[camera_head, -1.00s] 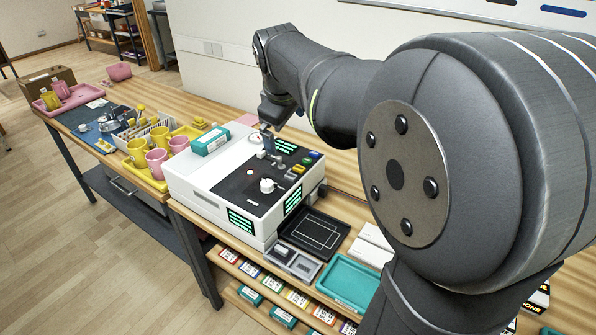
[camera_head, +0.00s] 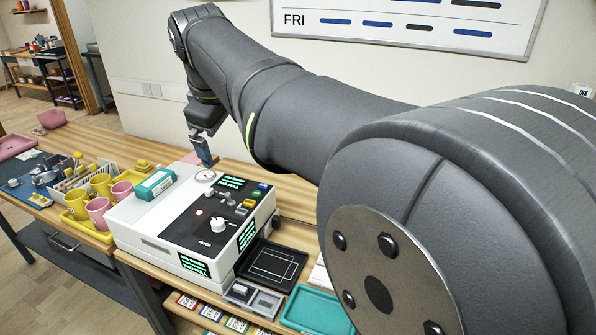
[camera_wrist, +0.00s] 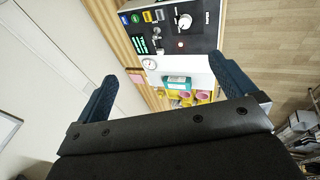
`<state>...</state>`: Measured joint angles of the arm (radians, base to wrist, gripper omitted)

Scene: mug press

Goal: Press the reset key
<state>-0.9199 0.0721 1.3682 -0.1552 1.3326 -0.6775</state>
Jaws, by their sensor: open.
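The white press machine (camera_head: 150,222) stands on the wooden table with a black control panel on top. The panel carries a blue key (camera_head: 263,187), a green key (camera_head: 256,194), a yellow key (camera_head: 249,203) and a grey key (camera_head: 241,211) in a row. I cannot read which one is the reset key. My gripper (camera_head: 208,163) is above the machine's back edge, near the round gauge (camera_head: 205,176), apart from the keys. Its two fingers (camera_wrist: 164,72) are spread, with nothing between them.
A white-and-teal box (camera_head: 155,184) lies on the machine's left top. A white knob (camera_head: 218,224), a lever and lit green screens are on the panel. Yellow and pink mugs (camera_head: 98,209) stand on a yellow tray to the left. A black tray (camera_head: 272,262) lies to the right.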

